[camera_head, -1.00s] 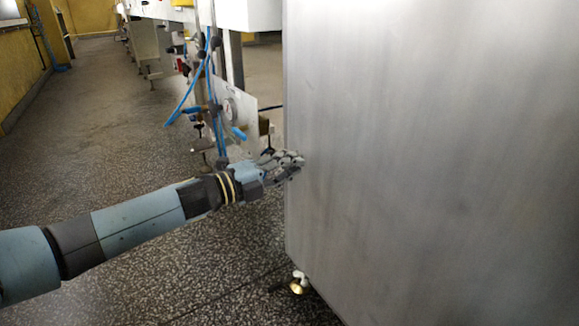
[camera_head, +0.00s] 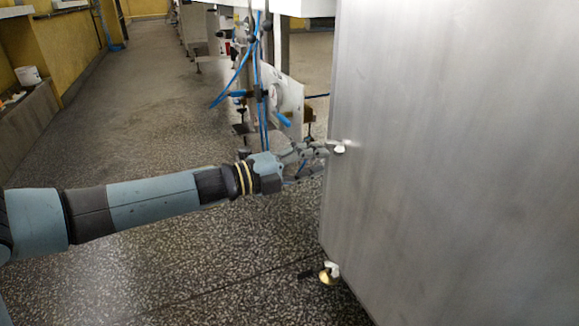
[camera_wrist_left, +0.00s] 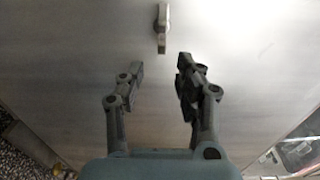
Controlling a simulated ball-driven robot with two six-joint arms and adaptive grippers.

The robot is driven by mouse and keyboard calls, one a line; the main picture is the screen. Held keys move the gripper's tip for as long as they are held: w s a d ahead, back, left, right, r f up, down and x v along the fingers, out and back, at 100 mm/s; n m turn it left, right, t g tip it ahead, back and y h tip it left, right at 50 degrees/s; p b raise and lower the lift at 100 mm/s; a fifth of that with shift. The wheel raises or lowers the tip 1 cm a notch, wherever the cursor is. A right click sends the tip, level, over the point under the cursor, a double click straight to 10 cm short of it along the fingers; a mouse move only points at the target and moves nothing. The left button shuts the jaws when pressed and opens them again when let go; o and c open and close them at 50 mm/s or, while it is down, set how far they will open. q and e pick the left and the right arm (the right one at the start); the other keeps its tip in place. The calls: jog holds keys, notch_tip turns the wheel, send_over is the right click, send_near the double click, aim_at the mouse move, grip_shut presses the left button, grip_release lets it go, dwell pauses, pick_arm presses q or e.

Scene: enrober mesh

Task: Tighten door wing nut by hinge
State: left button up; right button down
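The door is a large brushed-metal panel (camera_head: 450,150) at the right of the head view. A small pale wing nut (camera_head: 340,149) sits near its left edge. In the left wrist view the wing nut (camera_wrist_left: 162,28) stands upright from the door face (camera_wrist_left: 70,45), just beyond the fingertips. My left gripper (camera_head: 318,150) is at the door's edge beside this nut. In the wrist view its fingers (camera_wrist_left: 160,63) are apart, with nothing between them. My right gripper is not in view.
Speckled floor (camera_head: 130,130) lies open at the left. A low ledge with a white tub (camera_head: 28,76) runs along the far-left wall.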

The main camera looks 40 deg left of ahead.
pick_arm(q)
jog(key=v, duration=0.7)
jog(key=shift+s, duration=0.25)
